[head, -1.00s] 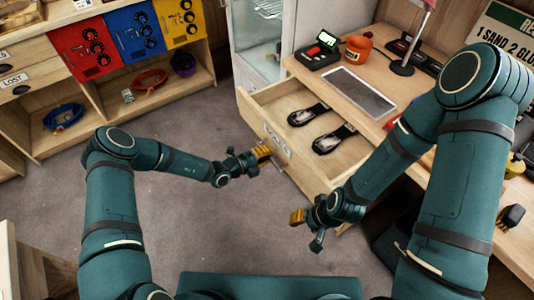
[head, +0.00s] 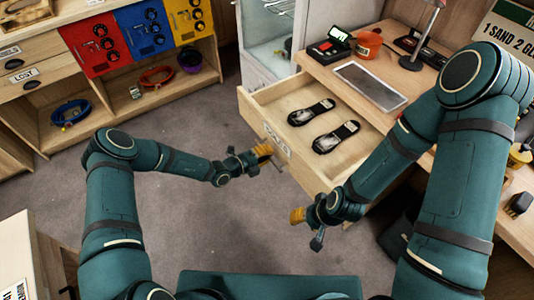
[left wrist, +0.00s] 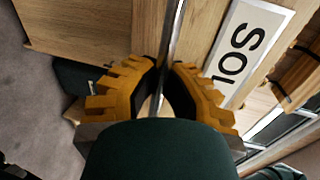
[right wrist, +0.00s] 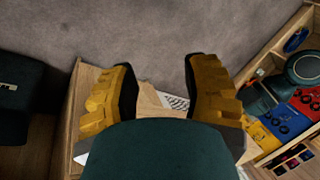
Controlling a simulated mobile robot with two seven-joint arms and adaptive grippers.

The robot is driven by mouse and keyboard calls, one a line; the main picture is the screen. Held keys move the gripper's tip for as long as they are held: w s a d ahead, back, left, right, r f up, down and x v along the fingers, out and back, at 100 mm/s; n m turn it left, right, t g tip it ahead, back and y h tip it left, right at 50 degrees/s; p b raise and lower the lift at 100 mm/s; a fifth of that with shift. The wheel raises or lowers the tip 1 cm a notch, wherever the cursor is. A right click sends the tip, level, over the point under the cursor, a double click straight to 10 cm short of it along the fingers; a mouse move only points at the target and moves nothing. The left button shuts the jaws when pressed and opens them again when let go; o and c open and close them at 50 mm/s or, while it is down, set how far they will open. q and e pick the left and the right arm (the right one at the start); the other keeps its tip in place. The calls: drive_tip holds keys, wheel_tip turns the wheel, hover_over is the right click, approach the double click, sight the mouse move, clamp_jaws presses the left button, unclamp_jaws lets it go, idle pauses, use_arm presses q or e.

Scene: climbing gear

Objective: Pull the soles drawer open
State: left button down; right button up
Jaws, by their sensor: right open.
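The soles drawer (head: 308,174) stands open from the wooden desk, its front panel toward me. Its label (head: 277,141) partly shows in the left wrist view (left wrist: 246,48) as "SOL". Two dark climbing shoes or soles (head: 311,112) lie inside. My left gripper (head: 267,152) is at the drawer front. In the left wrist view its yellow fingers (left wrist: 168,72) close on the metal bar handle (left wrist: 173,25) from both sides. My right gripper (head: 297,216) is open and empty, in front of the drawer's near right end; its spread fingers show in the right wrist view (right wrist: 160,92).
A glass-doored cabinet (head: 265,45) stands beside the drawer. Shelves (head: 105,105) with coiled ropes line the left. The grey floor (head: 190,125) between is clear.

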use_arm(q)
drive_tip(key=c, duration=1)
unclamp_jaws()
drive_tip(key=v, duration=1.2)
